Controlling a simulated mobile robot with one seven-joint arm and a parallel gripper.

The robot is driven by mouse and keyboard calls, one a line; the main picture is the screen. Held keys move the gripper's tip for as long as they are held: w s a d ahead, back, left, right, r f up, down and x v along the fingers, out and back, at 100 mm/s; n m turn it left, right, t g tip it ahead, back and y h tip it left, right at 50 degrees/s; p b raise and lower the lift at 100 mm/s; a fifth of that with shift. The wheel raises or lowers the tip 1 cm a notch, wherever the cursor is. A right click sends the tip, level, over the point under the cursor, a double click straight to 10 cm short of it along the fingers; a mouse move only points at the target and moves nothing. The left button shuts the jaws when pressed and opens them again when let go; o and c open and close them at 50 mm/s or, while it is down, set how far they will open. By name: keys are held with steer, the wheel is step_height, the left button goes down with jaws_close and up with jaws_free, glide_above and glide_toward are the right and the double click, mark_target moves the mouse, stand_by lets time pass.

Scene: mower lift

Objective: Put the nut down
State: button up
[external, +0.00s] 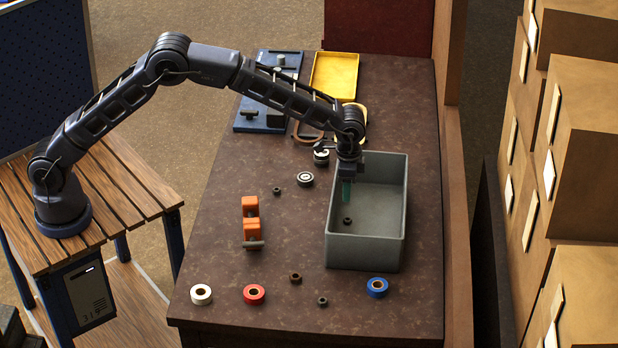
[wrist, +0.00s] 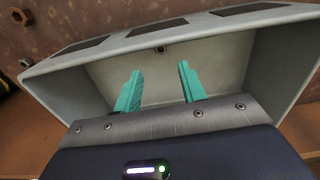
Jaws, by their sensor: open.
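A small dark nut (external: 347,221) lies on the floor of the grey bin (external: 395,235), toward its left side. A small dark thing that looks like this nut also shows in the wrist view (wrist: 160,48), beyond the fingertips. My gripper (external: 346,198) is over the bin with its teal fingers pointing down. In the wrist view the two fingers (wrist: 160,70) stand apart with nothing between them. The nut is apart from the fingers. How high the fingertips are above the bin floor is hard to tell.
Other dark nuts lie on the brown table: one (external: 277,190) left of the bin, two (external: 295,278) (external: 322,301) in front. White (external: 201,294), red (external: 254,294) and blue (external: 377,287) tape rolls line the front. An orange clamp (external: 250,222) and yellow tray (external: 335,75) stand clear.

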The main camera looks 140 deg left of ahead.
steer(key=shift+r, duration=1.05)
steer(key=w+d+r+m+t, duration=0.1)
steer(key=d+r, duration=0.9)
steer(key=d, duration=0.4)
steer(key=w+d+r+m, duration=0.1)
steer(key=d+r+m, duration=0.1)
steer(key=d+r, duration=1)
steer(key=s+d+r+m+t, duration=0.1)
steer(key=s+d+r, duration=0.15)
steer(key=d, duration=0.55)
steer(key=s+d+r, duration=0.1)
steer(key=s+d, duration=0.3)
steer(key=d, duration=0.3)
steer(key=s+d+r+m+t, duration=0.15)
steer(key=s+d, duration=0.25)
steer(key=d, duration=0.4)
steer(key=s+d+f+m, duration=0.1)
steer(key=s+d+f, duration=0.1)
steer(key=s+d, duration=0.7)
steer(key=s+d+f+m+t, duration=0.1)
steer(key=s+d+f+m, duration=0.1)
steer(key=s+d, duration=0.7)
steer(key=s+f, duration=0.1)
steer(key=s, duration=0.4)
steer(key=shift+s, duration=0.3)
